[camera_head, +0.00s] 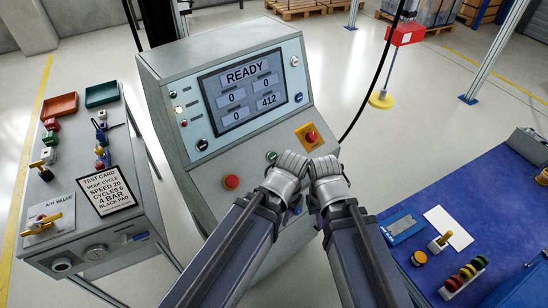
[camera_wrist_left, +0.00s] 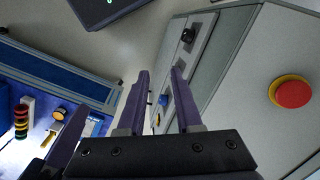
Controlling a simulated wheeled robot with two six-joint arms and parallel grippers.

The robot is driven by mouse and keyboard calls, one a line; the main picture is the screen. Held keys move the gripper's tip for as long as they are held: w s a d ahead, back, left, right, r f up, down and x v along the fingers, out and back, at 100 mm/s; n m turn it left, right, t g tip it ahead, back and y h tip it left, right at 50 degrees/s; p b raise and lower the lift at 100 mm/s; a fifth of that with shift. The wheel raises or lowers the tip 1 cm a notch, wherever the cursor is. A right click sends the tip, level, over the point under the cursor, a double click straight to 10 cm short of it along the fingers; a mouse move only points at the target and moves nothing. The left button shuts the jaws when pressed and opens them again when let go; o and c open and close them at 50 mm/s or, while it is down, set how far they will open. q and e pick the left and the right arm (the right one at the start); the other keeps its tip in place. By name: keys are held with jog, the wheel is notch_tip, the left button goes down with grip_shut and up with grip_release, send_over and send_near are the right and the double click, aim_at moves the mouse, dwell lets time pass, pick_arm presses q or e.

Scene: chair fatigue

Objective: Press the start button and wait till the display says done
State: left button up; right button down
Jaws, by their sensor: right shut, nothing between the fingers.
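The grey console (camera_head: 165,70) has a screen (camera_head: 247,88) that reads READY, with 0, 0, 0 and 412 below. A green button (camera_head: 271,156) sits on its sloping front, just left of my grippers; its label is not legible. A red button (camera_head: 231,181) is lower left of it, and a red button on a yellow plate (camera_head: 311,137) is upper right. My left gripper (camera_head: 290,164) is beside the green button; contact cannot be told. In the left wrist view its fingers (camera_wrist_left: 160,75) are apart and empty. My right gripper (camera_head: 325,166) is shut and empty, close beside the left one.
A side cabinet (camera_head: 120,262) at left carries a test card (camera_head: 107,190), trays and valves. A blue-topped bench (camera_head: 440,200) at right holds a white sheet (camera_head: 449,228) and coloured parts. A black cable hangs right of the console. Open floor lies behind.

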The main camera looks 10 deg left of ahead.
pick_arm(q)
grip_shut()
dwell(1.1)
